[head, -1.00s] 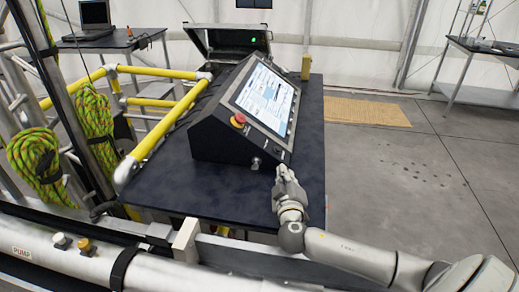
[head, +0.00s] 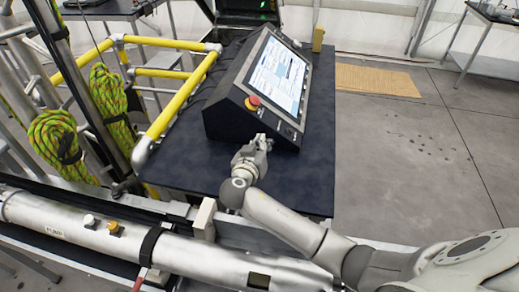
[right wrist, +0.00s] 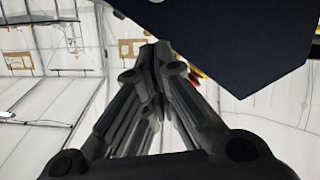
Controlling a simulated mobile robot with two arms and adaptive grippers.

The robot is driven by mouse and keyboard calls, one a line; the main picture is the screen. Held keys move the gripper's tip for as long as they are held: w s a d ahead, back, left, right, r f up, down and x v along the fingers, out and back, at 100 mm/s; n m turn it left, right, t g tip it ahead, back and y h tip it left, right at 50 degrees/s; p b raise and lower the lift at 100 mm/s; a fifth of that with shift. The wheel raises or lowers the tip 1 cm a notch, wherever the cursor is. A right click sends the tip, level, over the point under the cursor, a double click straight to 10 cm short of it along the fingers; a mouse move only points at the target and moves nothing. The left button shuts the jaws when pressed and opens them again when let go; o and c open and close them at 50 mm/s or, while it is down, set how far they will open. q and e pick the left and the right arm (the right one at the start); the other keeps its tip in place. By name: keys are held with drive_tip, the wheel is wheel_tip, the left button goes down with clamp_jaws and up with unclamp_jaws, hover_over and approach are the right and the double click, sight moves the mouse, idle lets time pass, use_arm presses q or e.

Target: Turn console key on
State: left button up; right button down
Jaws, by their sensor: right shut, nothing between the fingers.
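The console (head: 228,118) is a dark sloped box with a lit screen (head: 277,78) and a red emergency button (head: 252,102) on a yellow base. It stands on a dark blue table. My right gripper (head: 261,141) is at the lower front face of the console, and its fingers are shut with nothing between them. The key cannot be made out; the fingertips cover that part of the face. I cannot tell whether they touch it. In the right wrist view the shut fingers (right wrist: 152,75) point up beside a dark surface. My left gripper is not in view.
The dark blue table top (head: 318,165) is bare to the right of the console. Yellow rails (head: 178,108) run along its left side, with coiled green ropes (head: 58,142) beyond. A silver pipe (head: 130,240) crosses the front. Open floor lies to the right.

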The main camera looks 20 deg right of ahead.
drive_tip(key=b, duration=0.2)
hover_over(268, 147)
drive_tip(key=s+a, duration=0.1)
drive_tip(key=a, duration=0.1)
drive_tip(key=shift+s+f, duration=0.15)
drive_tip(key=shift+f, duration=0.8)
drive_tip(key=shift+s+d+f+b, duration=0.1)
drive_tip(key=shift+f+b, duration=0.1)
drive_tip(key=shift+f, duration=0.4)
drive_tip(key=shift+s+d+f+b, duration=0.1)
drive_tip(key=shift+f+b, duration=0.05)
drive_tip(key=shift+f, duration=0.45)
drive_tip(key=shift+s+f, duration=0.15)
drive_tip(key=shift+f, duration=0.45)
